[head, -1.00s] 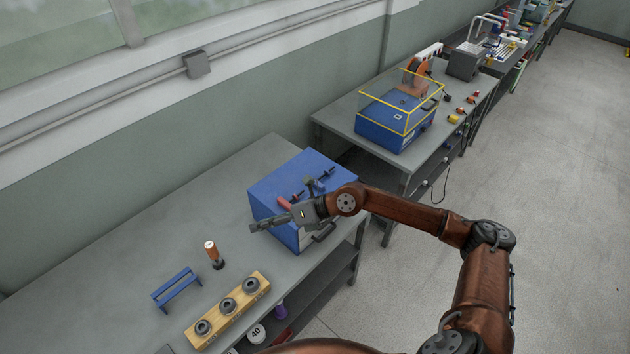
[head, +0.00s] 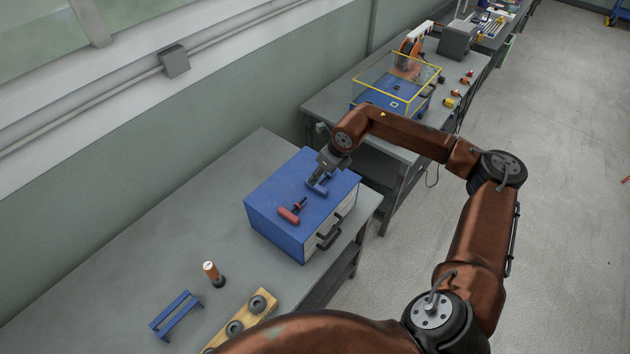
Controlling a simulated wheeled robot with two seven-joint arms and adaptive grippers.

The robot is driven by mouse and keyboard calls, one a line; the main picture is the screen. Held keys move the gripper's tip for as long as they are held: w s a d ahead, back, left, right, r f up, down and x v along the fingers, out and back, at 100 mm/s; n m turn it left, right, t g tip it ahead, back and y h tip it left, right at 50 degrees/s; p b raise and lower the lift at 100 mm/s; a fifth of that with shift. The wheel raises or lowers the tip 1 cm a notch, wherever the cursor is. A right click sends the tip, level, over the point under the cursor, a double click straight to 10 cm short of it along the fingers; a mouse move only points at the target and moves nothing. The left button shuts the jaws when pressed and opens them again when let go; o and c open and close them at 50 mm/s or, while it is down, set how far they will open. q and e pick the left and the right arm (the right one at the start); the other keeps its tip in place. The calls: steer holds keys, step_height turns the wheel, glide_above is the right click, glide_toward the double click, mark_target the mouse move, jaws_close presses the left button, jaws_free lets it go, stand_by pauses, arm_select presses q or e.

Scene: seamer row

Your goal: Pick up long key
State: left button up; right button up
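Two T-handled keys lie on top of the blue box (head: 270,194). One has a red handle (head: 289,215) and a short dark shaft. The other has a blue handle (head: 320,191), and my gripper partly hides it. I cannot tell from their visible parts which is the long key. My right gripper (head: 315,183) points down at the blue-handled key, right at its handle. Whether its fingers are open or closed around the handle is too small to see. My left gripper is not in view.
The box has a dark front handle (head: 329,237). A yellow-framed clear guard (head: 398,82) stands on the bench beyond. The bench's back area is clear.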

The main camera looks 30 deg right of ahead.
mark_target(325, 179)
steer(key=shift+w+a+f, duration=0.35)
steer(key=shift+a+f, duration=0.05)
steer(key=shift+f, duration=0.3)
steer(key=p+x, duration=0.1)
steer(key=x, duration=0.1)
steer(key=shift+w+d+f+p, duration=0.15)
steer(key=shift+w+f+p, duration=0.05)
steer(key=shift+f+p, duration=0.1)
steer(key=shift+x, duration=1.1)
steer(key=shift+d, duration=0.1)
steer(key=c, duration=0.7)
jaws_close()
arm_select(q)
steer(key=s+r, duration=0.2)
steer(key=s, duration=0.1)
